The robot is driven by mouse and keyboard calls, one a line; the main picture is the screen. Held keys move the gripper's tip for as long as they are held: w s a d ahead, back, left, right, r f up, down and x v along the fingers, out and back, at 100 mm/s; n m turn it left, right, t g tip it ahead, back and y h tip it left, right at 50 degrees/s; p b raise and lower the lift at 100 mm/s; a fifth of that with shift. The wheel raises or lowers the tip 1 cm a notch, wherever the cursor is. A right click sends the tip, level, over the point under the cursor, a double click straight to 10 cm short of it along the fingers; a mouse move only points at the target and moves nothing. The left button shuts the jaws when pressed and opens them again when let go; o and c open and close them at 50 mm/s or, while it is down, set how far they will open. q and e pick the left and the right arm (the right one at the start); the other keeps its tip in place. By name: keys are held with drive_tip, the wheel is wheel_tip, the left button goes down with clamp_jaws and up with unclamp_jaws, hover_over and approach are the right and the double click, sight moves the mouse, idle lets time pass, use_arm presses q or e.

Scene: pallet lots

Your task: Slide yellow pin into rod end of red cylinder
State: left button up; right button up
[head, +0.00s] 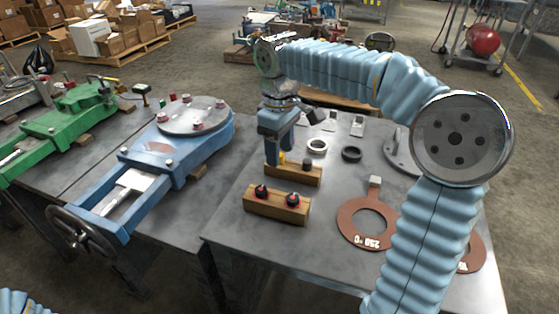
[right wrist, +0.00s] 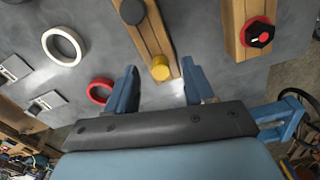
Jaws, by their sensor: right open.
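The yellow pin (head: 281,158) stands in a wooden block (head: 300,177) beside a dark peg (head: 307,164). In the right wrist view, the pin's round yellow head (right wrist: 160,68) shows between the fingers. My right gripper (head: 279,152) points down over the block; in the wrist view its two fingers (right wrist: 160,82) are spread, one on either side of the pin, with gaps. Its jaws are open and empty. I cannot make out a red cylinder with a rod end in either view. My left gripper is out of view.
A second wooden block (head: 277,206) with two red-and-black knobs stands in front. A blue valve (head: 165,160) lies on the left.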

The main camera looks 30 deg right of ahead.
drive_tip(key=shift+f, duration=0.3)
clamp_jaws()
drive_tip(key=shift+r, duration=0.1)
